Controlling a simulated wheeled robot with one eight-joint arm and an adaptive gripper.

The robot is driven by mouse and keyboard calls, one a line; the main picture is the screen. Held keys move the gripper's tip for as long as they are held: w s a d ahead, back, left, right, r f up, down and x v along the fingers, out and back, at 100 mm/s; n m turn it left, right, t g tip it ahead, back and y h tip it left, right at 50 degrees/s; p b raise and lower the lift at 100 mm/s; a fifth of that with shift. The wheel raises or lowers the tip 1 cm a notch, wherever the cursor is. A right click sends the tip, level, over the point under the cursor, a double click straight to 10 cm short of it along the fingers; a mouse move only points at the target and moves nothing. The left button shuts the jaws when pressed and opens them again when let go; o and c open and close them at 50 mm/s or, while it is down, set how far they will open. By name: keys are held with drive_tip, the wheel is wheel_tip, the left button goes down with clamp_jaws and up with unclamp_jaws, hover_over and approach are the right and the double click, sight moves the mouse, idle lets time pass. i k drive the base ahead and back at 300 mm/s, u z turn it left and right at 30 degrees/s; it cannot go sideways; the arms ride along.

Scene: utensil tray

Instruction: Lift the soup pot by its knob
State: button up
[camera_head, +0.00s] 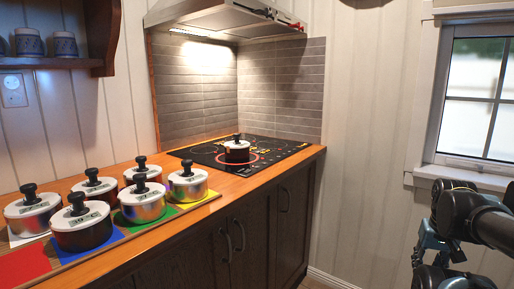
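A small pot with a dark body, white lid and black knob (236,151) stands upright on the black cooktop (285,150). Several more lidded pots with black knobs stand on the counter at left, including a dark one in front (84,233), a silver one on green (142,205) and a silver one on yellow (188,186). Their lids carry labels too small to read surely, so I cannot tell which is the soup pot. My gripper (428,258) is at the lower right, far from all the pots. Its fingers are unclear, and nothing is seen held.
The pots at left stand on a board with coloured squares; a red square (24,266) is bare. A range hood (225,20) hangs above the cooktop. A shelf with cups (50,64) is at upper left. A window (480,95) is at right. The floor between counter and arm looks clear.

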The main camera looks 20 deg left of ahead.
sight(236, 150)
drive_tip(key=u, duration=0.35)
drive_tip(key=i, duration=1)
drive_tip(key=u, duration=0.6)
